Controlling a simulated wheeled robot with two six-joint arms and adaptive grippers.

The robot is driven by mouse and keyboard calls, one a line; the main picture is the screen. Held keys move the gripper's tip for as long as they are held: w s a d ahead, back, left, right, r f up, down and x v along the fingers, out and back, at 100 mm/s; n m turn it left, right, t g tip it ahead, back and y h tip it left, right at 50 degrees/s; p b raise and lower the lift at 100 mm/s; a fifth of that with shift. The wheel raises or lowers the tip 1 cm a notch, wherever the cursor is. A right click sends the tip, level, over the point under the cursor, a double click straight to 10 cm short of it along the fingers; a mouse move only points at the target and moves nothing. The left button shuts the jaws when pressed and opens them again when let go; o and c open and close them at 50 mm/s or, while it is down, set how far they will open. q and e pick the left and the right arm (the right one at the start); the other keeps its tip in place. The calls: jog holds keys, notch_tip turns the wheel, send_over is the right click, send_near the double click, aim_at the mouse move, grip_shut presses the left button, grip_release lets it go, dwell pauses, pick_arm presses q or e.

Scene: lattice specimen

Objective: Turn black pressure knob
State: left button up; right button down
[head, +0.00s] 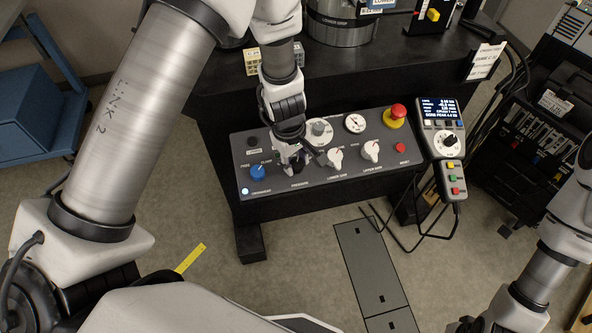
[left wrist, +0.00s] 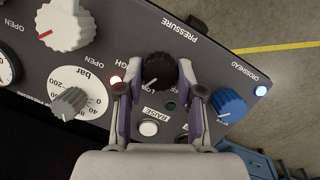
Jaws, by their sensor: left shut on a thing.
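The black pressure knob (left wrist: 158,72) sits on the dark sloped control panel (head: 345,188), by the PRESSURE label. In the left wrist view it stands between the two fingers of my left gripper (left wrist: 160,88), with a pale pointer line on its face. My left gripper (head: 291,157) comes down onto the panel from above in the head view, shut on the knob, and hides most of it there.
A blue knob (head: 258,172) is close beside the left gripper. White knobs (head: 335,158), a gauge (head: 355,123), a red emergency button (head: 398,112) and a handheld controller (head: 443,125) lie to the right. The floor in front is mostly clear.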

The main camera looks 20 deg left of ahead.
pick_arm(q)
jog(key=n+b, duration=0.2)
jog(key=b, duration=0.1)
jog(key=shift+f+t, duration=0.3)
jog(key=shift+f, duration=0.05)
jog(key=shift+s+r+n+t+b, duration=0.1)
jog(key=shift+r+n+t+b, duration=0.1)
jog(key=shift+n+b, duration=0.55)
jog(key=shift+r+n+t+b, duration=0.1)
jog(key=shift+n+t+b, duration=0.1)
jog(key=shift+n+b, duration=0.55)
pick_arm(e)
notch_tip(320, 180, down, 8)
jog(key=shift+r, duration=0.2)
pick_arm(q)
jog(key=o, duration=1.2)
jog(key=shift+c, duration=0.2)
jog(key=v, duration=1.2)
jog(key=shift+a, duration=0.2)
